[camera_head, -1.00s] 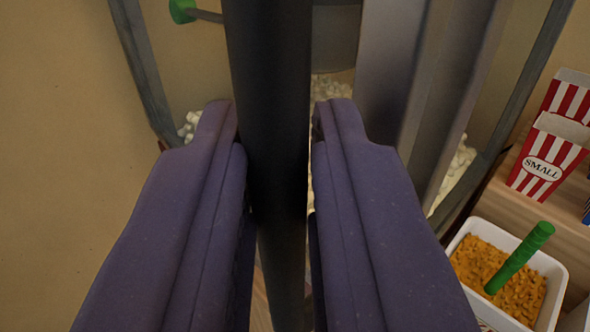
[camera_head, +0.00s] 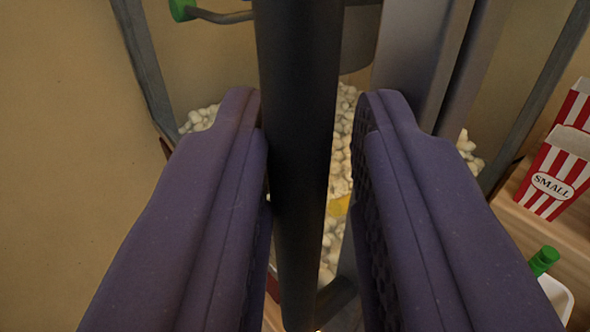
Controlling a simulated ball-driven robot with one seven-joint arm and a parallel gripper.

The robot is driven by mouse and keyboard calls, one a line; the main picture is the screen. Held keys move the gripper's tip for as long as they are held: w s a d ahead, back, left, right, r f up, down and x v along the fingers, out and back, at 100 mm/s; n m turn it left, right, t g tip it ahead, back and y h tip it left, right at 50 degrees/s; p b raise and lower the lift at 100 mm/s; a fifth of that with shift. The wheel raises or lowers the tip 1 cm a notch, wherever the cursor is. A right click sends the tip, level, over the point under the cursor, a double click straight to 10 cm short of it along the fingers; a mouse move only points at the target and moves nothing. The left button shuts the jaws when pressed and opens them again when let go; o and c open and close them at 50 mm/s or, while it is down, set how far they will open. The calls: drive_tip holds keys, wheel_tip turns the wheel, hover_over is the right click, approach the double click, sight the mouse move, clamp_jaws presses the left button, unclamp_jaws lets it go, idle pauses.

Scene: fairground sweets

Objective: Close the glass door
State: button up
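My gripper (camera_head: 310,110) fills the lower middle of the view, its two purple fingers apart. A dark vertical bar (camera_head: 298,150), which looks like the glass door's handle, stands between the fingers. The bar is close to the left finger, and a gap shows between it and the right finger. The grey metal door frame (camera_head: 425,60) stands behind and right of the bar. The glass itself is hard to make out. Popcorn (camera_head: 340,150) lies inside the case behind the bar. The lower end of the bar runs down between the fingers.
Red-and-white striped popcorn boxes (camera_head: 555,180) stand on a wooden shelf at the right. Below them is a white tub (camera_head: 560,297) with a green handle (camera_head: 543,261). A green-knobbed crank (camera_head: 183,9) and part of a grey kettle (camera_head: 361,38) show at the top. A plain tan wall fills the left.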

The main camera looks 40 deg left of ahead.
drive_tip(key=shift+w+a+r, duration=0.1)
drive_tip(key=shift+r, duration=0.15)
drive_tip(key=shift+d+f, duration=0.1)
drive_tip(key=shift+d, duration=0.1)
drive_tip(key=v, duration=0.7)
drive_tip(key=shift+s, duration=0.35)
drive_tip(key=shift+d+f, duration=0.15)
drive_tip(key=shift+s, duration=0.1)
